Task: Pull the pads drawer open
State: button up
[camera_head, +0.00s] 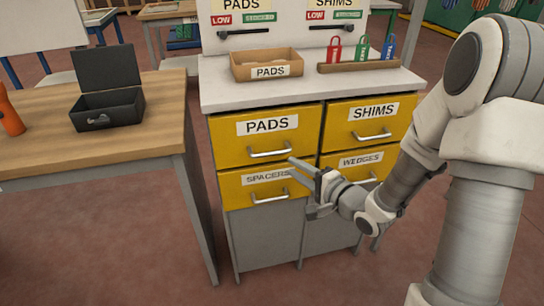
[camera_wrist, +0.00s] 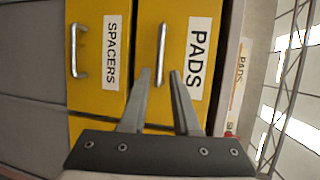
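The yellow pads drawer (camera_head: 232,150) is the upper left drawer of the cabinet and looks shut, flush with its neighbours. Its silver bar handle (camera_head: 270,153) sits below the PADS label. My gripper (camera_head: 291,167) is in front of the cabinet, just right of and slightly below that handle in the head view. In the wrist view, which is turned sideways, my gripper (camera_wrist: 160,72) is open and empty. The pads handle (camera_wrist: 162,40) stands beyond the fingertips, roughly in line with the gap between them. I see no contact with it.
The spacers drawer (camera_head: 232,194) is below, with its own handle (camera_head: 270,196). The shims drawer (camera_head: 345,138) and wedges drawer (camera_head: 342,161) are on the right. A cardboard PADS box (camera_head: 245,72) sits on top. A wooden table (camera_head: 130,140) with an open black box (camera_head: 118,108) stands left.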

aim_at(273, 155)
jog(key=b+x, duration=0.2)
jog(key=x, duration=0.9)
grip_shut()
dwell(1.1)
